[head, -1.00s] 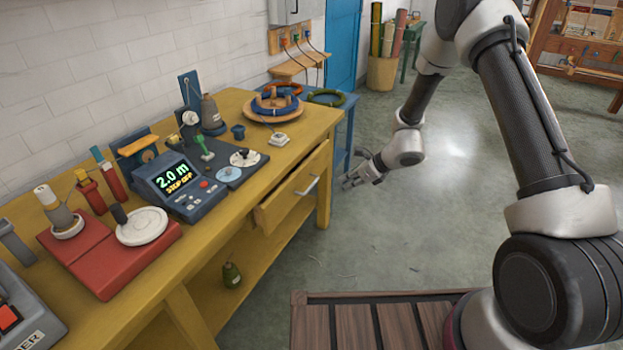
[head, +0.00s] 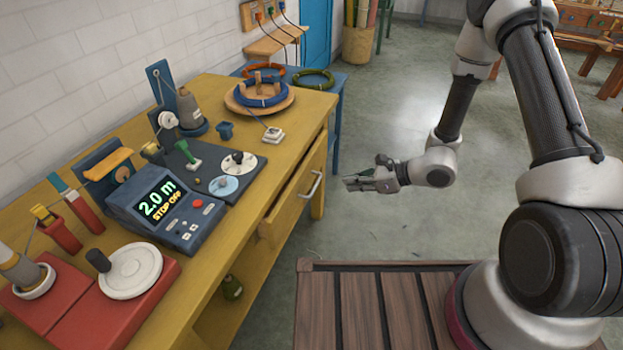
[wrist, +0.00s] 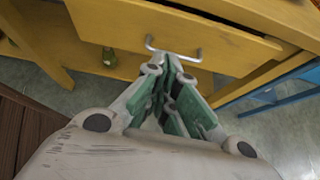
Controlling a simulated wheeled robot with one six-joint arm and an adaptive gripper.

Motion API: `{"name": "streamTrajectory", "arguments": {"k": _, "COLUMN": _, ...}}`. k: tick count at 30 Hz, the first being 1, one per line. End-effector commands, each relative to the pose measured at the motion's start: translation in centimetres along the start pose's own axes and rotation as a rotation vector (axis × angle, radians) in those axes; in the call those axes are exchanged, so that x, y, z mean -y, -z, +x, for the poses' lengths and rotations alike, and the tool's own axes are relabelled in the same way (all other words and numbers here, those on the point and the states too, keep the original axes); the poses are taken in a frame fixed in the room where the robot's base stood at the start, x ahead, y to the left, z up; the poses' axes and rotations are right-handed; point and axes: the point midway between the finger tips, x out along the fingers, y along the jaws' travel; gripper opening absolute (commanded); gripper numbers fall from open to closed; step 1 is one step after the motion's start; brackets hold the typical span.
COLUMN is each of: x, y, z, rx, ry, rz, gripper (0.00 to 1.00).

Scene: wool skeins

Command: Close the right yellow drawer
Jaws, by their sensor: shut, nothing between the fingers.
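The right yellow drawer (head: 294,193) sits under the top of the yellow workbench and is pulled part way out, its near side panel showing. Its silver bar handle (head: 313,186) is on the front face. In the wrist view the drawer front (wrist: 180,35) fills the top, with the handle (wrist: 172,50) just beyond my fingertips. My gripper (head: 352,183) is shut and empty. It points at the drawer front from the right, and in the head view a gap of floor shows between it and the handle. In the wrist view my fingers (wrist: 171,62) have green pads.
The yellow bench top (head: 262,178) holds a meter with a lit display (head: 157,207), a red base (head: 120,290) and a coil of blue cable (head: 262,93). A blue table (head: 338,112) stands behind. A dark green bottle (head: 232,287) is on the lower shelf.

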Motion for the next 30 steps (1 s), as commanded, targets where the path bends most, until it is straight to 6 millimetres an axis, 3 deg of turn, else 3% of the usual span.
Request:
{"name": "streamTrajectory", "arguments": {"k": 8, "x": 0.0, "y": -0.3, "z": 1.3, "rx": 0.011, "ry": -0.001, "rz": -0.051, "gripper": 0.00}}
{"name": "streamTrajectory", "arguments": {"k": 21, "x": -0.1, "y": -0.3, "z": 10.2, "rx": 0.010, "ry": -0.003, "rz": -0.050, "gripper": 0.00}}
{"name": "streamTrajectory", "arguments": {"k": 30, "x": -0.1, "y": -2.2, "z": 13.2, "rx": 0.010, "ry": -0.001, "rz": -0.048, "gripper": 0.00}}
